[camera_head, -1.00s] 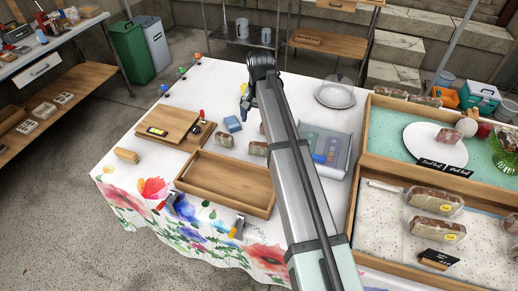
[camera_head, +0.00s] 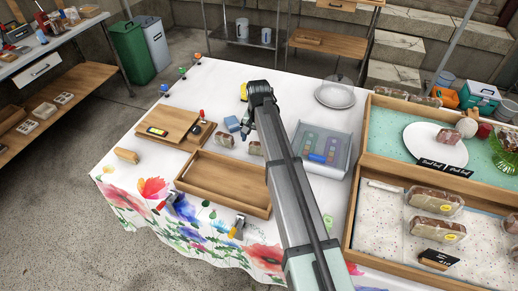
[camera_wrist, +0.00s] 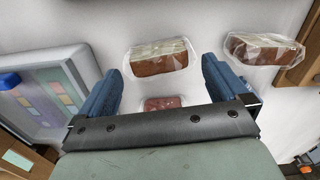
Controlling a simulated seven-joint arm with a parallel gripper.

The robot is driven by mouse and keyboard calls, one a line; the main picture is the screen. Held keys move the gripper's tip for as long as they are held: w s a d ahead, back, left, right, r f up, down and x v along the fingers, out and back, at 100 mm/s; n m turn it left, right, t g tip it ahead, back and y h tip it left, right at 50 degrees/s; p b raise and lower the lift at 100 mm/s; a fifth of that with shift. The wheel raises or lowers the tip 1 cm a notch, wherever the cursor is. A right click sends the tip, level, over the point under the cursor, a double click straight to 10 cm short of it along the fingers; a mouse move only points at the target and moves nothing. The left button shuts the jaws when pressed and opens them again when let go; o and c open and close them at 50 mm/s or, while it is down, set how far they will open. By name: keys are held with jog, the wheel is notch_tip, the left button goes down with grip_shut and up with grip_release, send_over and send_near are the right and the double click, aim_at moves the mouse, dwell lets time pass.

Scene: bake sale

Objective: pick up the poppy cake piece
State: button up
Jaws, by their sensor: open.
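Two clear-wrapped brown cake pieces lie on the white table in the wrist view, one in the middle (camera_wrist: 158,58) and one at right (camera_wrist: 264,50). A third, reddish wrapped piece (camera_wrist: 162,103) sits between my fingers' bases in the picture, partly hidden by my gripper's dark bar. I cannot tell which is the poppy one. In the head view two pieces show, left (camera_head: 224,139) and right (camera_head: 255,148), behind the wooden tray. My gripper (camera_wrist: 161,72) is open and empty above the table; in the head view it (camera_head: 246,130) hangs just behind the pieces.
A paint box (camera_head: 322,147) is right of my arm. An empty wooden tray (camera_head: 222,208) lies in front, wooden boards (camera_head: 169,121) at left. Wooden crates (camera_head: 360,165) with wrapped cakes stand at right.

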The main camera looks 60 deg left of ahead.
aim_at(259, 144)
notch_tip(259, 144, down, 4)
jog(key=shift+w+f, duration=0.1)
jog(key=shift+w, duration=0.05)
jog(key=c, duration=0.4)
dwell(0.3)
